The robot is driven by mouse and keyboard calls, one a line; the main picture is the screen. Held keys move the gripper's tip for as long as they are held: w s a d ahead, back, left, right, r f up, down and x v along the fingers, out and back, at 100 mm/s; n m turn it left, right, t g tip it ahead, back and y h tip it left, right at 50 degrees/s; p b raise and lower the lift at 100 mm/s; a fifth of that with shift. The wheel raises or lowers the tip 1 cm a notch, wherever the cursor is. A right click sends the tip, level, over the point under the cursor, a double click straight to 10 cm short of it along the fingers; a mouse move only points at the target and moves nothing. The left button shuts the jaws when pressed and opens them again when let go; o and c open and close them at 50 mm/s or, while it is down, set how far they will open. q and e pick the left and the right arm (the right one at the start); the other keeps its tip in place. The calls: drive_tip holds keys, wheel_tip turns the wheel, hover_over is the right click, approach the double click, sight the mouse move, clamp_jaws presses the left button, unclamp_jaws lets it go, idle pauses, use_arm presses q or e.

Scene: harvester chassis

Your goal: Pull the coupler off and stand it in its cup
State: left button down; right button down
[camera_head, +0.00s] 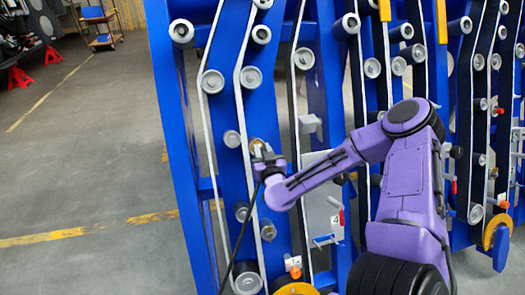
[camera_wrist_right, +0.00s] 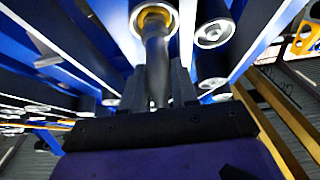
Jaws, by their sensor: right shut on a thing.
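My right gripper (camera_head: 264,156) is at the blue chassis frame, its fingers pointing at it. In the right wrist view the gripper (camera_wrist_right: 157,88) is shut on the coupler (camera_wrist_right: 156,62), a dark grey cylinder between the two fingers. The coupler's far end meets a brass-coloured ring fitting (camera_wrist_right: 152,18) on the chassis. Whether it is fully seated there I cannot tell. In the head view the fitting (camera_head: 257,144) is mostly behind the gripper. A black hose (camera_head: 241,235) hangs down from the gripper. I cannot make out the cup for certain. My left gripper is not in view.
The blue chassis (camera_head: 178,120) carries many grey rollers (camera_head: 250,77) and pale belts around the gripper. A grey panel (camera_head: 322,210) and a small orange-and-white part (camera_head: 293,265) are lower right of it. Open concrete floor (camera_head: 90,170) lies to the left, with a cart (camera_head: 101,38) far back.

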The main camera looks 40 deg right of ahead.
drive_tip(key=shift+s+a+r+p, duration=0.4)
drive_tip(key=shift+s+r+p, duration=0.2)
drive_tip(key=shift+p, duration=0.05)
drive_tip(key=shift+s+a+r+p, duration=0.15)
drive_tip(key=shift+s+a+p, duration=0.1)
drive_tip(key=shift+s, duration=0.1)
drive_tip(key=shift+s+a+r+p, duration=0.1)
drive_tip(key=shift+s+r+p, duration=0.05)
drive_tip(key=shift+s+p, duration=0.15)
